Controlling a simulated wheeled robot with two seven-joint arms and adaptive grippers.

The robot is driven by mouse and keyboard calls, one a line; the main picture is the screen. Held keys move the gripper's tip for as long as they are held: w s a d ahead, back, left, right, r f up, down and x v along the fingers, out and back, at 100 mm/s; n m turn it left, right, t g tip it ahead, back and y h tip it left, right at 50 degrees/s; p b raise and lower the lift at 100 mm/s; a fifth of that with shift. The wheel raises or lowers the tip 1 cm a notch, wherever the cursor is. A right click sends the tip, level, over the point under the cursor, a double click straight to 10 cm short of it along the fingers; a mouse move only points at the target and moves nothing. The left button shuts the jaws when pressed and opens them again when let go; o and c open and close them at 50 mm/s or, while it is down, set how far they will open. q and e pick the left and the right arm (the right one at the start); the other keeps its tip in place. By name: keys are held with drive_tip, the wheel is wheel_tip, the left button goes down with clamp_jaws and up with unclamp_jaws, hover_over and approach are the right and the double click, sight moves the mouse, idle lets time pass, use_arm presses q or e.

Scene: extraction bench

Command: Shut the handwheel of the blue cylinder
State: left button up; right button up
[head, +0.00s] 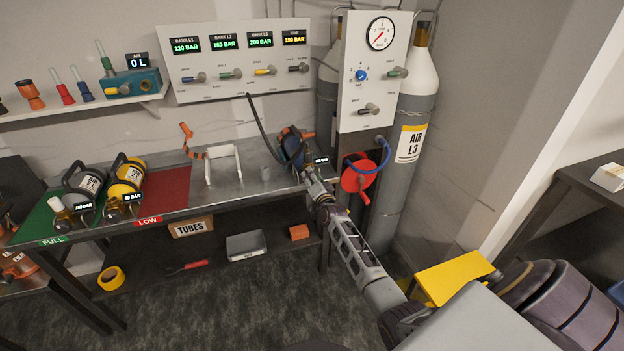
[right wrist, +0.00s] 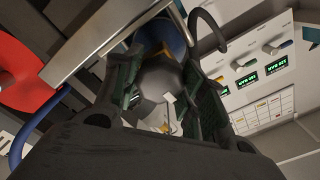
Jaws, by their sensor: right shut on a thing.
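The blue cylinder (head: 291,147) lies at the bench's right end, partly hidden by my right arm. A small display stands beside its valve end. My right gripper (head: 310,172) is at that valve end, shut on the handwheel. In the right wrist view, the dark, rounded handwheel (right wrist: 160,78) sits between the two green-padded fingers of my right gripper (right wrist: 165,95). Part of the blue cylinder (right wrist: 174,35) shows behind it. How far the handwheel is turned cannot be told. My left gripper is not in view.
A white stand (head: 224,164) is on the bench (head: 257,184). Grey (head: 84,181) and yellow (head: 127,171) cylinders lie at the left. The gauge panel (head: 372,75) is above.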

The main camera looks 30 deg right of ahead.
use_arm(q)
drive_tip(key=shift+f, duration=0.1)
use_arm(e)
drive_tip(key=shift+a+f+m, duration=0.1)
drive_tip(key=shift+f+m, duration=0.1)
drive_tip(key=shift+m, duration=0.4)
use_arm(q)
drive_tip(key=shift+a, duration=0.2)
use_arm(e)
drive_tip(key=o, duration=1)
drive_tip(key=shift+o, duration=0.2)
drive_tip(key=shift+r, duration=0.1)
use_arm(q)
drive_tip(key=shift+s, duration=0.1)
use_arm(e)
drive_tip(key=v, duration=1.2)
